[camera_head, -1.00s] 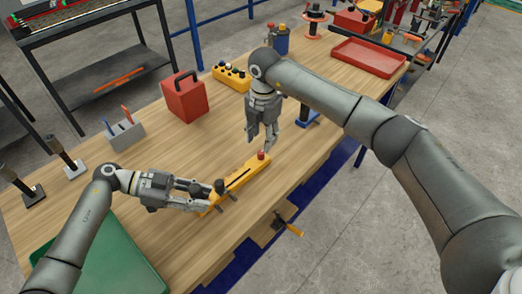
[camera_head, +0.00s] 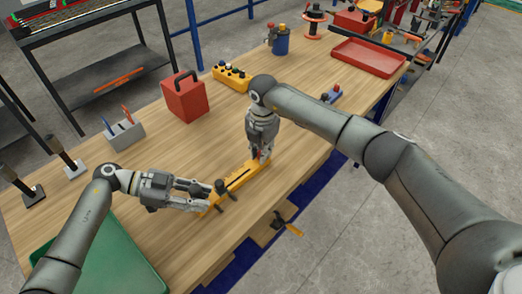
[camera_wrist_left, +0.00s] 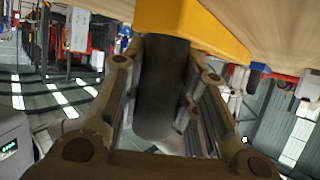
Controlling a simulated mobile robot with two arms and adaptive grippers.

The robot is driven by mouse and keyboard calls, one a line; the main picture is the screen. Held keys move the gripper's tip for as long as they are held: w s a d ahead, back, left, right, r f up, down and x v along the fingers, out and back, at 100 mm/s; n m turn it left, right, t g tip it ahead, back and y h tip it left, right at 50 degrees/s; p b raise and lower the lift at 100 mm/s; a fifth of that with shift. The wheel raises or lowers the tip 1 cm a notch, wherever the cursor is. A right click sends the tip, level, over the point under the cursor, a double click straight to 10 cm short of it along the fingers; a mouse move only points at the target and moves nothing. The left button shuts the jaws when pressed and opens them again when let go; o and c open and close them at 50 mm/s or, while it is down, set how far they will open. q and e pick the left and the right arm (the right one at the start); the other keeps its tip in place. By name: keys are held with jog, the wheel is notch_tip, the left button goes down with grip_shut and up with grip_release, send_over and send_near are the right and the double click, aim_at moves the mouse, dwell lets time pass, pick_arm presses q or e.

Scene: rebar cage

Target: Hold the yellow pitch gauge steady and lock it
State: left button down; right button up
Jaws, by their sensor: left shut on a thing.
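The yellow pitch gauge (camera_head: 237,182) lies slantwise on the wooden table, with a dark slot along its top and a dark post (camera_head: 220,187) near its near end. My left gripper (camera_head: 206,199) is at that near end, shut on the gauge. In the left wrist view a dark cylinder (camera_wrist_left: 163,85) stands between the fingers, against the gauge's yellow body (camera_wrist_left: 195,22). My right gripper (camera_head: 259,155) points down over the gauge's far end. Its fingers are around or right beside the red knob, which is mostly hidden; I cannot tell whether they are closed on it.
A red box (camera_head: 184,97), a yellow button box (camera_head: 231,77) and a grey holder (camera_head: 125,133) stand behind. A green tray (camera_head: 110,260) is at the near left, a red tray (camera_head: 368,57) at the far right. A clamp (camera_head: 280,222) sits at the table's front edge.

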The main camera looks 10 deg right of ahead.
grip_shut()
jog(key=n, duration=1.3)
jog(key=shift+w+n, duration=0.1)
jog(key=shift+n, duration=2.3)
